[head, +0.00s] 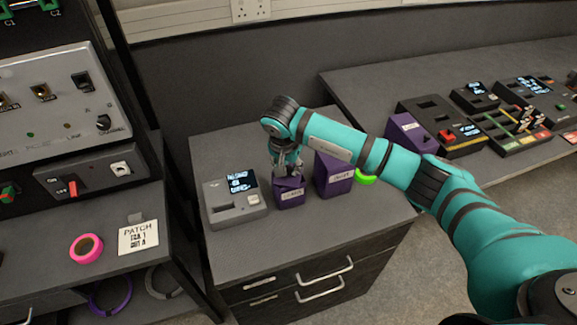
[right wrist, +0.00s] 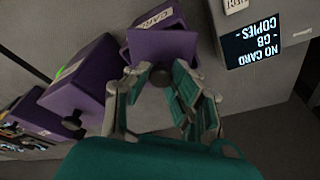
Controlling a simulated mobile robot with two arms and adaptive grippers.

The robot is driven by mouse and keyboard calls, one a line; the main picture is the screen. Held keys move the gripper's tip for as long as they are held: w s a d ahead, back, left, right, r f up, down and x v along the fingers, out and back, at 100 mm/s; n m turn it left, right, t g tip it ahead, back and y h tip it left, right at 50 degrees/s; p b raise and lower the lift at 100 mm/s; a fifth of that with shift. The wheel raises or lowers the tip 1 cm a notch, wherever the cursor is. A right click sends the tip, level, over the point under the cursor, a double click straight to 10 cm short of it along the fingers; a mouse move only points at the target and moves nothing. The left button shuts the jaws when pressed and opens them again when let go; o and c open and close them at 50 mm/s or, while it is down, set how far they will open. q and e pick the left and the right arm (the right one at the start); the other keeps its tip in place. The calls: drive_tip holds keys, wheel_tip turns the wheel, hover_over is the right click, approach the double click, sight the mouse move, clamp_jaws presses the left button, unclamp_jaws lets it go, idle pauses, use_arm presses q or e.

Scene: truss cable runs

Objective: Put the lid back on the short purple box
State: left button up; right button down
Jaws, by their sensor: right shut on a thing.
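The short purple box (head: 291,200) stands on the grey cabinet top, with a white label on its front; its label and upper part also show in the right wrist view (right wrist: 152,20). My right gripper (head: 287,173) is directly above it, pointing down. It is shut on the purple lid (right wrist: 160,46), which shows as a flat panel at the fingertips. The lid looks turned relative to the box and is over or at its top. I cannot tell whether it touches the rim, and the gripper hides part of it. My left gripper is not in view.
A taller purple box (head: 333,178) stands close on the right, with a green ring (head: 366,177) behind my arm. A grey card copier (head: 234,203) with a lit screen is close on the left. The cabinet's front strip (head: 330,225) is clear.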

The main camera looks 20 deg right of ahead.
drive_tip(key=shift+f+b, duration=0.2)
drive_tip(key=shift+b, duration=0.7)
idle(1.6)
idle(0.3)
drive_tip(key=c, duration=0.6)
unclamp_jaws()
drive_tip(key=shift+r, duration=0.1)
drive_tip(key=shift+r+p, duration=1.65)
drive_tip(key=shift+r, duration=1.8)
clamp_jaws()
